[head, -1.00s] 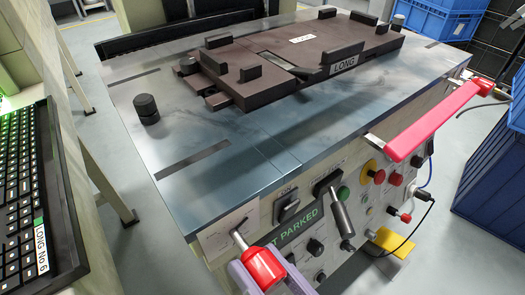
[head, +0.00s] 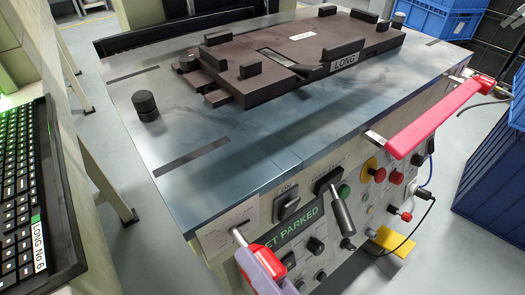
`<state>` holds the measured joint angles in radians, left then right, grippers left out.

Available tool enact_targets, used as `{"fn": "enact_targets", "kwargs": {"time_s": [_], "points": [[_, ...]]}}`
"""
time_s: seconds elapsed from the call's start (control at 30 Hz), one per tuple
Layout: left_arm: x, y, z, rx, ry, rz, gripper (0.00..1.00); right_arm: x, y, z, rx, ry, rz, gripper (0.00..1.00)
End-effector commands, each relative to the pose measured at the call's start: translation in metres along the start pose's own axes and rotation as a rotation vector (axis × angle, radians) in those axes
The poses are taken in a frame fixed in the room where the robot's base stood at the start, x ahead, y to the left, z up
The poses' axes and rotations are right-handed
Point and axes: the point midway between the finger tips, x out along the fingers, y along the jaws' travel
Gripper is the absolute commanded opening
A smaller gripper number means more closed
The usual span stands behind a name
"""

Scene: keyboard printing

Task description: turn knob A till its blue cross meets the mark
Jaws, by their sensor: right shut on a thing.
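Several small black knobs sit on the front panel below the green-lettered display (head: 287,232), one of them at the right (head: 316,245). I cannot read which one is A, and neither a blue cross nor its mark can be made out. My right gripper (head: 265,275), with pale purple fingers, is at the lower edge, shut on a red handle (head: 262,260) with a grey shaft. The shaft reaches up-left to the panel's left end, and the fingers hide part of the handle. My left gripper is not in view.
A black lever (head: 342,214) and a long red bar handle (head: 430,120) stick out from the panel. Red, yellow and green buttons lie between them. A brown fixture marked LONG (head: 290,90) lies on the metal table top (head: 215,190). A keyboard (head: 30,200) is at the left.

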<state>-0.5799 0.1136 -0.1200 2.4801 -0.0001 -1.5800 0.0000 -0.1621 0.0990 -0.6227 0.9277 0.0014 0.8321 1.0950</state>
Motion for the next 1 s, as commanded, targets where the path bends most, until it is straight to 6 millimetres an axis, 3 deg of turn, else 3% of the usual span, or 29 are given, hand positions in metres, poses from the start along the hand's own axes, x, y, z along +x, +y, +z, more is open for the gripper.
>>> {"fn": "enact_targets", "kwargs": {"time_s": [0.47, 0.5, 0.77, 1.0], "points": [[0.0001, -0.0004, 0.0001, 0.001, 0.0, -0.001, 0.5, 0.0001, -0.0003, -0.0001, 0.015, 0.0, -0.001, 0.0], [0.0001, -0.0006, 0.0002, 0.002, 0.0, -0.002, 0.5, 0.0001, -0.0003, -0.0001, 0.014, 0.0, -0.001, 0.54], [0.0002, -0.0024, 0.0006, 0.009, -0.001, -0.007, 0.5, 0.0001, -0.0002, 0.0, 0.014, 0.0, -0.001, 0.82], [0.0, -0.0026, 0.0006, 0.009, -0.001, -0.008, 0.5, -0.001, -0.0001, 0.0001, 0.014, 0.0, 0.0, 0.82]]}}
